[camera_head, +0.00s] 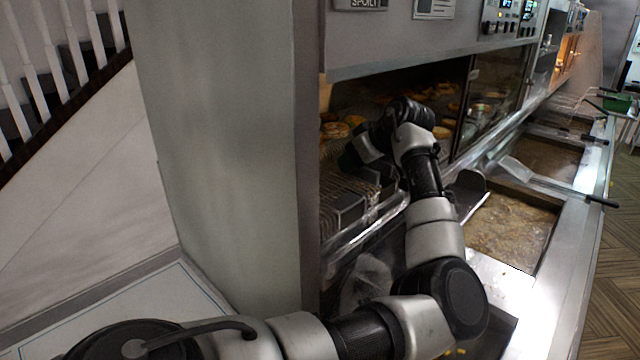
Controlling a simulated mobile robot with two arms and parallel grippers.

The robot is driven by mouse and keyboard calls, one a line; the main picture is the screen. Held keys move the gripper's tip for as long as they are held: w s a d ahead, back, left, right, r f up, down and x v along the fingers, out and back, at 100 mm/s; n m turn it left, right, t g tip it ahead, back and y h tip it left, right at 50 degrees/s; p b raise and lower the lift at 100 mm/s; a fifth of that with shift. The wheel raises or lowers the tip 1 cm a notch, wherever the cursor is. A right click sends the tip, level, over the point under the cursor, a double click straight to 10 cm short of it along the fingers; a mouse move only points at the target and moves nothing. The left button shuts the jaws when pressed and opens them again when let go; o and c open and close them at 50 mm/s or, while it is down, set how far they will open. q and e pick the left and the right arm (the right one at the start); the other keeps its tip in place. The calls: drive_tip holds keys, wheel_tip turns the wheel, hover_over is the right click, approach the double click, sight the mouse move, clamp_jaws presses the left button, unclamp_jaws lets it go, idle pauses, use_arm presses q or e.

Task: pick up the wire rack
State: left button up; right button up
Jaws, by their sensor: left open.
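The wire rack (347,188) shows as a grid of thin metal bars at the lower left of the lit shelf opening, next to the grey cabinet side. My left arm comes in from the bottom left and bends up to the shelf. My left gripper (352,160) is open, just above and behind the rack in the picture. It is dark against a dark background, and I cannot tell whether its fingers touch the rack. The wrist and forearm hide part of the shelf to the right of the rack. My right gripper is not in view.
Fried food pieces (336,130) lie on the shelf behind. The grey cabinet side (225,150) stands close on the left. Fryer vats of oil (510,230) lie to the right, with a long-handled tool (545,180) across them. Floor (610,300) is clear at the far right.

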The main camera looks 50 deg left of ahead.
use_arm(q)
drive_tip(key=shift+d, duration=0.1)
clamp_jaws()
drive_tip(key=shift+r, duration=0.15)
